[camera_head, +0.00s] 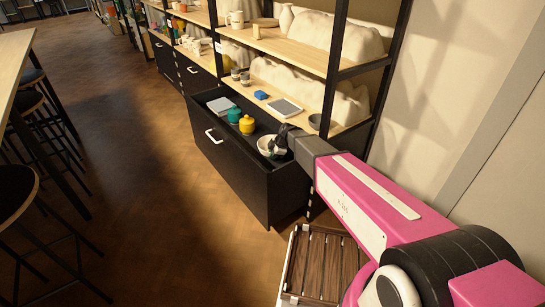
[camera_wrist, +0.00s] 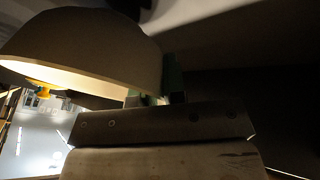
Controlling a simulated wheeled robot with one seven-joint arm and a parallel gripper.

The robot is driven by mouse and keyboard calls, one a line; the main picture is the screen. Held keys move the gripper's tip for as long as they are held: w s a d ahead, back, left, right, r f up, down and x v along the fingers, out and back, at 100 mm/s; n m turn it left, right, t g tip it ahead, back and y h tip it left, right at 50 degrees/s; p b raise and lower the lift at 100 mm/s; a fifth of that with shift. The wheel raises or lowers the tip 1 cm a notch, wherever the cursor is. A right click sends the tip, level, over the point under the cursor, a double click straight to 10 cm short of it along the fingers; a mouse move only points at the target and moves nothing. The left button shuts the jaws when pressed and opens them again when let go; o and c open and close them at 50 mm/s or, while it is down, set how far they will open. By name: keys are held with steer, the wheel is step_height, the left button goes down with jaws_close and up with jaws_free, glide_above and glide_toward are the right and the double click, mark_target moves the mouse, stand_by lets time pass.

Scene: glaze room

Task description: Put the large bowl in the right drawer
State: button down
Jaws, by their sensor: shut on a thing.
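The large bowl (camera_head: 267,146) is pale and sits within the opening of the pulled-out black right drawer (camera_head: 232,163), at its right end. My gripper (camera_head: 279,141) is shut on the bowl's rim at its right side. In the wrist view the bowl (camera_wrist: 85,45) fills the upper left, and my gripper's fingers (camera_wrist: 160,92) meet its edge. I cannot tell whether the bowl touches the drawer floor. Part of the drawer's right end is hidden by my arm.
The drawer also holds a green jar (camera_head: 235,115), a yellow jar (camera_head: 247,126) and a pale box (camera_head: 221,104). A tablet (camera_head: 285,107) and a blue item (camera_head: 261,95) lie on the shelf above. A slatted wooden crate (camera_head: 318,262) stands in front. Stools are at left.

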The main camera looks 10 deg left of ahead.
steer(key=shift+f, duration=0.65)
steer(key=shift+f, duration=0.1)
steer(key=c, duration=1.2)
jaws_free()
steer(key=v, duration=1.2)
steer(key=shift+d, duration=0.1)
